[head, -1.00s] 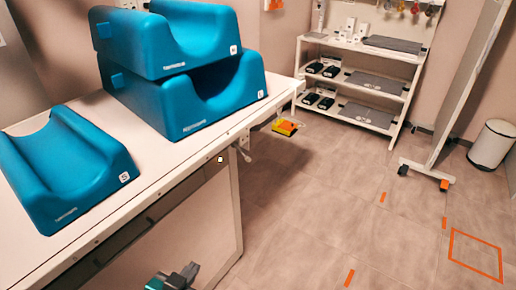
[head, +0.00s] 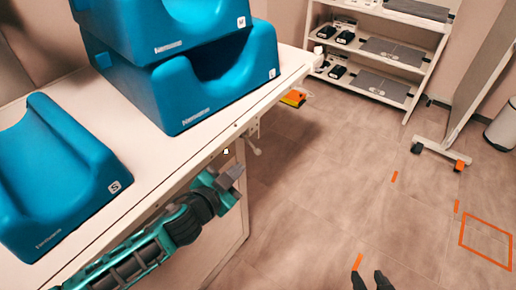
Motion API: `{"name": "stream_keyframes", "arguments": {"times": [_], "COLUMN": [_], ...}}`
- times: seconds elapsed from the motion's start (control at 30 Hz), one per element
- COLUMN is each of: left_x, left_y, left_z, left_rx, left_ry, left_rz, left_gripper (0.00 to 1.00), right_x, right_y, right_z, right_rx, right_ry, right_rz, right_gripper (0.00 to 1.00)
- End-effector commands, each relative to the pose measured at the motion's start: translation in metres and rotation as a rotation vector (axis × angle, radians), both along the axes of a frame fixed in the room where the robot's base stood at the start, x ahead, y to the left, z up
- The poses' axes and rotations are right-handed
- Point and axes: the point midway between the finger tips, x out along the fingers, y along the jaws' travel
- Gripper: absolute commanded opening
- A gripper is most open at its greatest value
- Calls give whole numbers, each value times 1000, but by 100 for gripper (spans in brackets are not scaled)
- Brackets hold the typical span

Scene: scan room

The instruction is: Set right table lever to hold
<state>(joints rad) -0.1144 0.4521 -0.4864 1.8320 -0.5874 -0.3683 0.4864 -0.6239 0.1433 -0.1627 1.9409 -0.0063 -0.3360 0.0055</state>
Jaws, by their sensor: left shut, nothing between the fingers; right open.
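A small grey lever (head: 254,145) with a pale rounded end hangs under the near edge of the white table (head: 150,160), towards its right end. It looks tilted down; I cannot read any hold marking. My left gripper (head: 234,174) is shut and empty, below the table edge, just left of and lower than the lever; they look apart. My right gripper (head: 370,281) shows only as two dark, spread fingertips at the bottom edge, over the floor and far from the lever. A yellow and orange piece (head: 294,98) sticks out below the table's far right end.
Blue cradle cushions marked S (head: 60,170), L (head: 195,90) and M (head: 190,25) lie on the table, M stacked on L. A white shelf rack (head: 385,60) stands behind. A wheeled screen (head: 485,80) and bin (head: 503,125) are at right. The floor (head: 320,190) between is open.

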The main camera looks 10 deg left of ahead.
Motion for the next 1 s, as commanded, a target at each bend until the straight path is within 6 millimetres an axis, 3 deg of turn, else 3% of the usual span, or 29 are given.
{"name": "stream_keyframes", "arguments": {"times": [0.47, 1.0], "left_x": [7, 94], "left_y": [-2, -23], "left_z": [-2, -27], "left_rx": [1, 1], "left_ry": [-2, -2], "left_rz": [0, 1], "left_gripper": [0, 0], "right_x": [-1, -1], "right_y": [0, 0], "right_z": [-1, -12], "right_rx": [0, 0], "right_ry": [2, 3], "right_rz": [-1, -1], "right_gripper": [44, 44]}}
